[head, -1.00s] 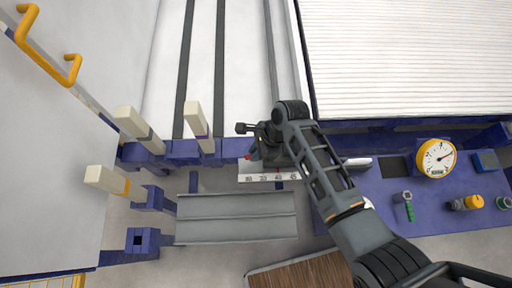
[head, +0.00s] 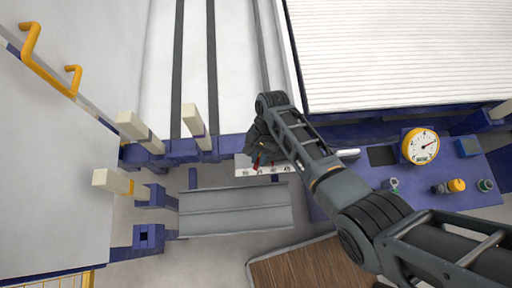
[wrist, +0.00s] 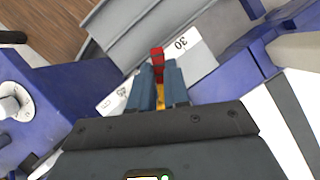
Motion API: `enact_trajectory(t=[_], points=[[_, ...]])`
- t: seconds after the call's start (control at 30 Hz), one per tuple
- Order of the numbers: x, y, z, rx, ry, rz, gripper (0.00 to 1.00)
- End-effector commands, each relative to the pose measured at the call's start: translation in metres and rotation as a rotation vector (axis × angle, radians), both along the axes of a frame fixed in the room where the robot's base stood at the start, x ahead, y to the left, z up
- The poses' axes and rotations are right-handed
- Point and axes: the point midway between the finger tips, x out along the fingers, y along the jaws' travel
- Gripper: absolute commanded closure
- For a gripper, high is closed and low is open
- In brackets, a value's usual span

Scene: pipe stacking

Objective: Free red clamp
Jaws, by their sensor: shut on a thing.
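The red clamp (wrist: 157,58) shows in the wrist view as a red lever between and just beyond my fingertips, with a yellow part lower between the fingers. It sits at the numbered white scale strip (wrist: 182,45). My gripper (wrist: 160,85) is shut on it. In the head view my gripper (head: 262,152) reaches down to the scale strip (head: 243,165) at the front edge of the blue frame. Small red bits of the clamp (head: 256,163) show by the fingertips. The clamp's base is mostly hidden.
A grey metal trough (head: 235,210) lies in front of the strip. Cream posts (head: 195,120) stand to the left. A blue bench at right carries a yellow-rimmed gauge (head: 421,146) and several small fittings. A wooden board (head: 300,268) is at the bottom.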

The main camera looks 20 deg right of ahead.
Motion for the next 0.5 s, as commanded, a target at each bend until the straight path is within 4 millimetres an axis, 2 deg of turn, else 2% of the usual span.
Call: enact_trajectory(t=[0.5], points=[[-0.009,-0.015,0.000,0.000,0.003,0.403,1.00]])
